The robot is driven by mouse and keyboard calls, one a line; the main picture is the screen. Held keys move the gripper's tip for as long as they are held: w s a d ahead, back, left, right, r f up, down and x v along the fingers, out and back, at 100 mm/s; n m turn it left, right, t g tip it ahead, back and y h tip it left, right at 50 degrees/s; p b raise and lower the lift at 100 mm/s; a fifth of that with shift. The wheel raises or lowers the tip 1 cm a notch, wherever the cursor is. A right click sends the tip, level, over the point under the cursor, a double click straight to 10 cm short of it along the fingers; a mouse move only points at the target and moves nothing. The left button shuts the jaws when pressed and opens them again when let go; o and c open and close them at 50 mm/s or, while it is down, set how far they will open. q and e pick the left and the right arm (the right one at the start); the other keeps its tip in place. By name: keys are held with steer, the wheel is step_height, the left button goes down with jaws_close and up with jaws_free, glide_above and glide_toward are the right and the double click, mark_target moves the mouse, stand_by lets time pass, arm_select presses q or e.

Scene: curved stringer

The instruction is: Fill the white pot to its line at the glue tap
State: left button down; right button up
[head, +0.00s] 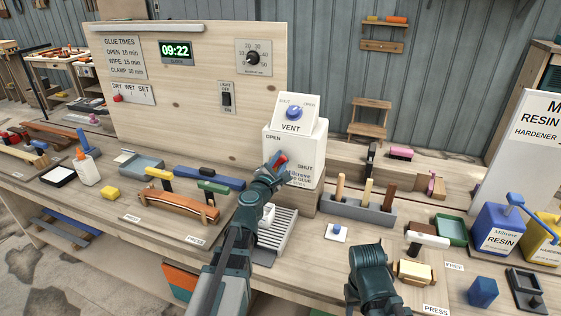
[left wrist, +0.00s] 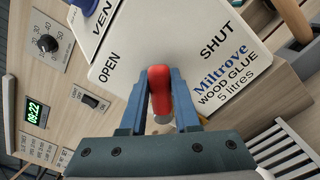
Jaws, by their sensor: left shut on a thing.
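The glue tap is on a white container (head: 308,180) labelled wood glue, with OPEN and SHUT marks. My left gripper (head: 276,165) is shut on its red lever (head: 283,157). In the left wrist view the lever (left wrist: 160,88) sits between the fingers, between the OPEN and SHUT words. A white shape (head: 267,213), perhaps the white pot, stands by the ribbed grate (head: 282,230), mostly hidden behind my left arm. Its line and the glue level cannot be seen. The blue vent knob (head: 294,112) is above. My right arm's dark end (head: 370,268) is low at centre right; its fingertips cannot be made out.
A block with upright wooden handles (head: 358,208) stands right of the container. A curved wooden stringer (head: 178,205) lies left. Resin cans (head: 500,228) stand far right. A clock (head: 175,52) reads 09:22.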

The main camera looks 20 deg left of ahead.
arm_select(q)
steer(key=c, duration=0.6)
jaws_free()
steer(key=shift+c, duration=0.2)
steer(key=shift+s, duration=0.15)
